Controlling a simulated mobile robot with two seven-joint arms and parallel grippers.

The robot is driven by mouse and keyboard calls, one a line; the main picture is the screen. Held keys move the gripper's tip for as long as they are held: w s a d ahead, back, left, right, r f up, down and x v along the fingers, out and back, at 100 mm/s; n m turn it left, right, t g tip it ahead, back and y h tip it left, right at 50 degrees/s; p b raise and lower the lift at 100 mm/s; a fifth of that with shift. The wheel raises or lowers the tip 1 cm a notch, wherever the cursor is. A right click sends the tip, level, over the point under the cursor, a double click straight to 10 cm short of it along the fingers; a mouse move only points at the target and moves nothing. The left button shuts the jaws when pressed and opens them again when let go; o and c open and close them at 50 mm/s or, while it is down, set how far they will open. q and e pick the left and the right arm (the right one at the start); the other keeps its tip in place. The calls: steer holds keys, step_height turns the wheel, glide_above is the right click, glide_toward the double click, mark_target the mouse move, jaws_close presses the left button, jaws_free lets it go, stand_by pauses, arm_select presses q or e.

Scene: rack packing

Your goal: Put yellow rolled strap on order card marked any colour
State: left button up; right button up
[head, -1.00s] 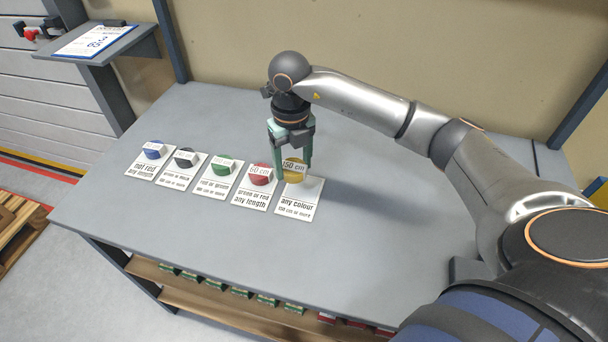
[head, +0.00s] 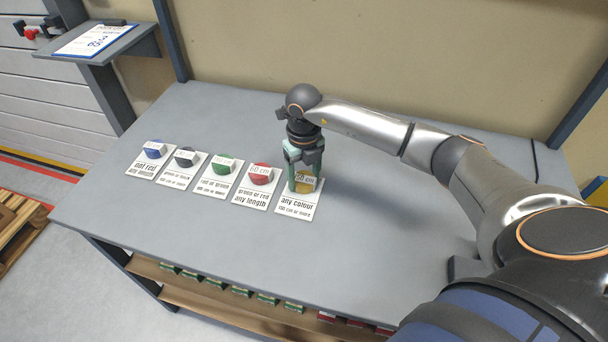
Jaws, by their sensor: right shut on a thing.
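The yellow rolled strap (head: 305,186) with its white length label sits on the order card marked any colour (head: 298,208), at the right end of the row of cards. My right gripper (head: 304,184) reaches down over the strap and is shut on it, with the fingers at its sides. The fingers and the label hide part of the strap. I cannot tell whether the strap bears fully on the card. My left gripper is out of view.
To the left, cards in a row hold a red strap (head: 261,175), a green strap (head: 222,166), a dark strap (head: 186,158) and a blue strap (head: 154,150). The grey table (head: 390,260) is clear at the front and right. A small side shelf (head: 98,42) holds a sheet.

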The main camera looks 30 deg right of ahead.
mark_target(304, 179)
steer(key=o, duration=1.4)
steer(key=shift+r, duration=0.1)
step_height(304, 179, up, 12)
steer(key=shift+r, duration=0.1)
